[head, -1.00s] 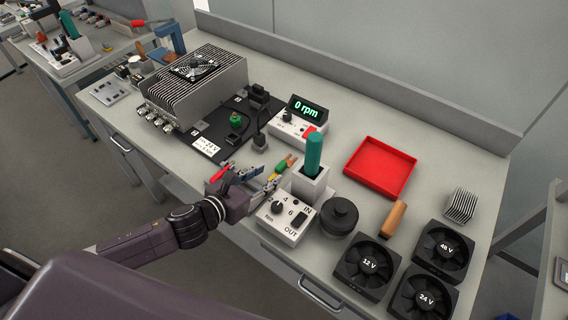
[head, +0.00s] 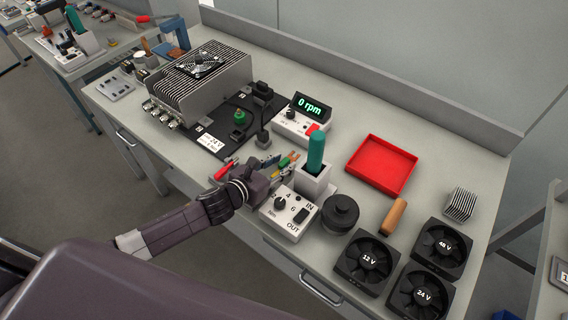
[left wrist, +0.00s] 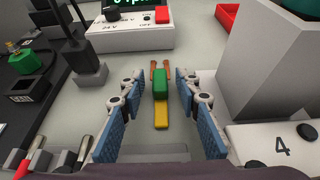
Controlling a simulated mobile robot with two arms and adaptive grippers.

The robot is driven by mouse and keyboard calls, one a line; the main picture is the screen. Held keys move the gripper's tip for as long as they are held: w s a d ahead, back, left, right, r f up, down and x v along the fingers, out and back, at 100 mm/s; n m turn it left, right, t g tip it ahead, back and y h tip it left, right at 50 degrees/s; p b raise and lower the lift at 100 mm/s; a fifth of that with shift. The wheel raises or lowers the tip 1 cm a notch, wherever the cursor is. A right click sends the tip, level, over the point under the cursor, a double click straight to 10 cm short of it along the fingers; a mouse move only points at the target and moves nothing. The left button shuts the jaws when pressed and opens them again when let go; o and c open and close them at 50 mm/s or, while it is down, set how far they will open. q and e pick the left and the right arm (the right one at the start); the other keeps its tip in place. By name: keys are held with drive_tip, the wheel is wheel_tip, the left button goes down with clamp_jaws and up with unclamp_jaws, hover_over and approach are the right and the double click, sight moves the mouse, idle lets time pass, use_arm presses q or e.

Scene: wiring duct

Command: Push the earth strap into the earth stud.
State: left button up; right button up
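The earth strap (head: 287,162) is a small green and yellow piece lying on the bench left of the grey block with the teal handle. In the left wrist view the strap (left wrist: 161,84) has a yellow end towards me and two copper-coloured prongs pointing away. My left gripper (head: 276,167) is open, its blue-padded fingers (left wrist: 152,112) on either side of the strap with gaps both sides. A green-topped post (head: 239,117) on the black plate may be the earth stud; I cannot tell for sure. My right gripper is not in view.
The black plate (head: 215,133) carries a finned housing (head: 200,80) and black connectors. An rpm meter (head: 303,118) stands behind the strap. The grey block (head: 313,184) and a white IN/OUT box (head: 289,214) are close on the right.

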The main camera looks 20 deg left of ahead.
use_arm(q)
clamp_jaws()
